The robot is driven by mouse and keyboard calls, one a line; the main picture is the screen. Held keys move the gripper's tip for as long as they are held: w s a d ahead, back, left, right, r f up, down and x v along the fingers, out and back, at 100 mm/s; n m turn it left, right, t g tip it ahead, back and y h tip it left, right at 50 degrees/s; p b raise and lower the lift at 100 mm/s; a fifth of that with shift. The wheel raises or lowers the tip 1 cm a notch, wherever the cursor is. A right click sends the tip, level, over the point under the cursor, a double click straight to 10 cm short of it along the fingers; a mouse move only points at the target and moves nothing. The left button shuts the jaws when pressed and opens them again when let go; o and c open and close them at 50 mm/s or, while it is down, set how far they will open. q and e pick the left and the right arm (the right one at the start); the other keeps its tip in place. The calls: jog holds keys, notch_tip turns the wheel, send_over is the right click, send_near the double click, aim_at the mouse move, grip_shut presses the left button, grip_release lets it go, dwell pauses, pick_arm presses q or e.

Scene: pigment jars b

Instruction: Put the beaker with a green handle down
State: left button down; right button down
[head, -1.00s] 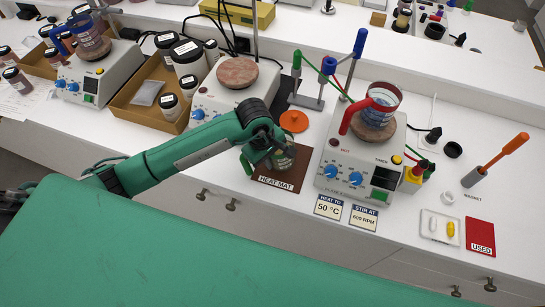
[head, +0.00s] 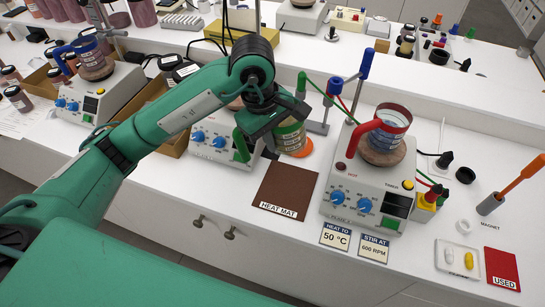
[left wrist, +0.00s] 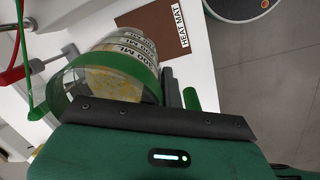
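The beaker with a green handle (head: 291,138) is glass with a green rim and yellowish contents. It is held above the bench, behind the heat mat, and hides part of an orange disc. Its green handle (head: 241,145) points left. My left gripper (head: 265,123) is shut on it; the exact finger contact is mostly hidden. In the left wrist view the beaker (left wrist: 118,68) appears just beyond the gripper. The brown heat mat (head: 286,190) lies bare at the bench's front edge. My right gripper is not in view.
A hot plate (head: 362,200) right of the mat carries a red-handled beaker (head: 391,126). Left of the mat is another hot plate (head: 212,145).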

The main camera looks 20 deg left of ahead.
pick_arm(q)
jog(key=shift+r, duration=1.05)
jog(key=s+a+f+m+g, duration=0.2)
jog(key=a+f+m, duration=0.5)
jog(key=f+m, duration=0.4)
jog(key=shift+s+f+m, duration=0.3)
jog(key=shift+s+f, duration=0.3)
jog(key=shift+f, duration=0.2)
